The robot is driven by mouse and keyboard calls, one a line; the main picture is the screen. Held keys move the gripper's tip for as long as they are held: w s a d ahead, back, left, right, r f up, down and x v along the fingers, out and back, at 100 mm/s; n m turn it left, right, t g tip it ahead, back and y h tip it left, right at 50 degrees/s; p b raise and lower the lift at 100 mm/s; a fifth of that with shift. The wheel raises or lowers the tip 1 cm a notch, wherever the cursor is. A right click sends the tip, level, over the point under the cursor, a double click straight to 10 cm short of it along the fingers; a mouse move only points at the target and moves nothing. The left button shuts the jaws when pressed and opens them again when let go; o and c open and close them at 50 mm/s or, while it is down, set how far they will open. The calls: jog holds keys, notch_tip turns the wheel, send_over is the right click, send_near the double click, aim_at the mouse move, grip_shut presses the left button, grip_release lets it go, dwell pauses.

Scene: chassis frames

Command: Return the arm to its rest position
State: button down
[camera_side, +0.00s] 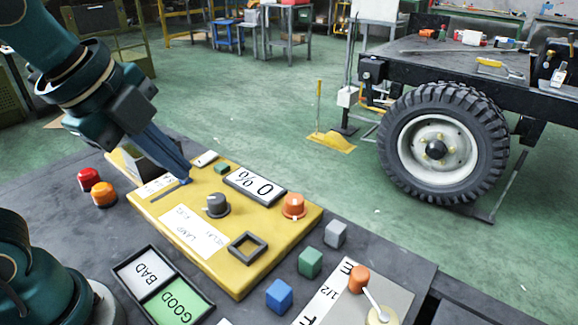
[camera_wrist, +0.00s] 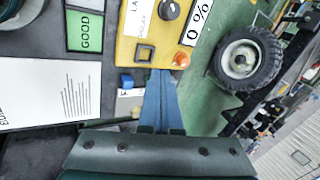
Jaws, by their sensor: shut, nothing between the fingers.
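My gripper (camera_side: 186,180) has long blue fingers pressed together, with nothing between them. In the side view its tips point down over the upper left part of the yellow panel (camera_side: 236,284), by a dark slider slot. I cannot tell whether they touch it. In the wrist view the gripper (camera_wrist: 160,73) is also shut, its tips overlapping the panel's edge near a square black frame (camera_wrist: 145,54). The panel carries a grey knob (camera_side: 216,204), an orange knob (camera_side: 293,205) and a "0 %" display (camera_side: 254,187).
Red (camera_side: 88,179) and orange (camera_side: 103,194) buttons stand left of the panel. Blue (camera_side: 279,296), green (camera_side: 310,262) and grey (camera_side: 335,233) cubes lie to its right. A BAD/GOOD tray (camera_side: 149,292) is in front. A wheeled chassis (camera_side: 440,150) stands beyond the table.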

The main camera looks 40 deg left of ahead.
jog(key=s+a+f+n, duration=0.1)
jog(key=s+f+n, duration=0.3)
jog(key=n, duration=1.1)
jog(key=shift+s+a+f+n, duration=0.15)
jog(key=shift+a+f+n, duration=0.15)
jog(key=shift+f+n, duration=0.1)
